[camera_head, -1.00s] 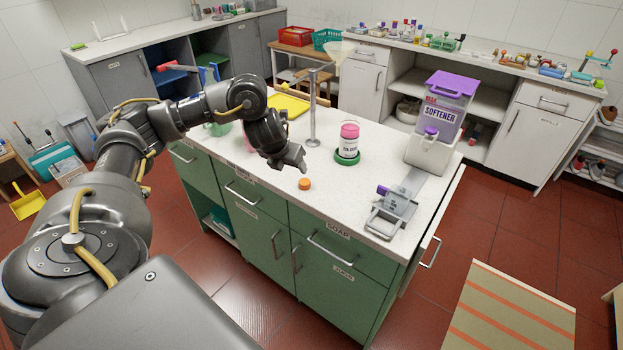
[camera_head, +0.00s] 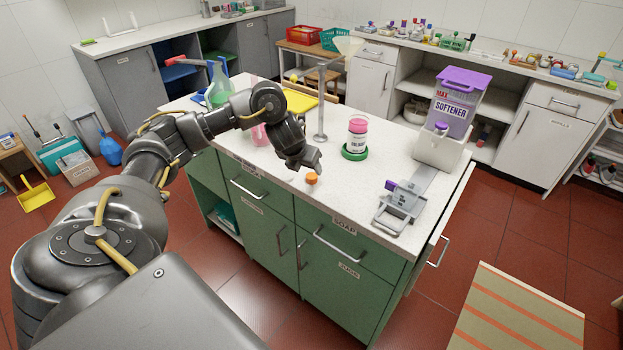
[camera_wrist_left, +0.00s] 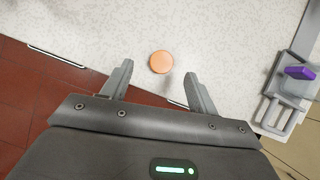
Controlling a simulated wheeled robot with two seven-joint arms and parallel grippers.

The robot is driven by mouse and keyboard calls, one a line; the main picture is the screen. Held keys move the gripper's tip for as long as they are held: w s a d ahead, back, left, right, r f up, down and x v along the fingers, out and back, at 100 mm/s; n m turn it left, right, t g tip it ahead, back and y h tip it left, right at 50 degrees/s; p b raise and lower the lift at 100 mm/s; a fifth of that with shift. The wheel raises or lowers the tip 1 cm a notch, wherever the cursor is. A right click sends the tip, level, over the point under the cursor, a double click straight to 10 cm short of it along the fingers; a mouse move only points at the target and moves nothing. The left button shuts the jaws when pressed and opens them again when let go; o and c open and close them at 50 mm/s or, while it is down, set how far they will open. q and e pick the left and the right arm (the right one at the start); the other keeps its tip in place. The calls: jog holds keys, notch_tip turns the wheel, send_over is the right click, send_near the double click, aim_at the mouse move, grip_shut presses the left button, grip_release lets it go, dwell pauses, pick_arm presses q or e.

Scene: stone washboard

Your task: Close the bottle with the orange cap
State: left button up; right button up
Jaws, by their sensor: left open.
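The orange cap (camera_head: 311,179) lies on the white speckled counter near its front edge. My left gripper (camera_head: 308,166) is just above and behind it in the head view. In the left wrist view the orange cap (camera_wrist_left: 161,62) shows between and just beyond the tips of my open left gripper (camera_wrist_left: 158,72), with nothing held. A white bottle with a pink top part (camera_head: 356,136) stands upright on a green round base (camera_head: 354,154), to the right of the gripper. A green bottle (camera_head: 217,84) and a pink bottle (camera_head: 260,130), partly hidden by my arm, stand further left. My right gripper is out of view.
A metal stand with a funnel (camera_head: 321,100) rises behind the cap. A grey clamp-like device (camera_head: 400,203) with a purple part sits to the right. A softener container (camera_head: 454,105) in a white holder stands at the back right. The front middle counter is clear.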

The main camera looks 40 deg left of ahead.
aim_at(312, 176)
pick_arm(q)
jog(key=shift+d+p+x, duration=0.15)
jog(key=shift+p+x, duration=0.1)
jog(key=shift+x, duration=1.1)
jog(key=shift+d+p+x, duration=0.15)
jog(key=shift+p+x, duration=0.1)
jog(key=shift+x, duration=1.05)
jog(key=shift+s+f, duration=0.15)
jog(key=shift+s, duration=0.05)
jog(key=c, duration=1.1)
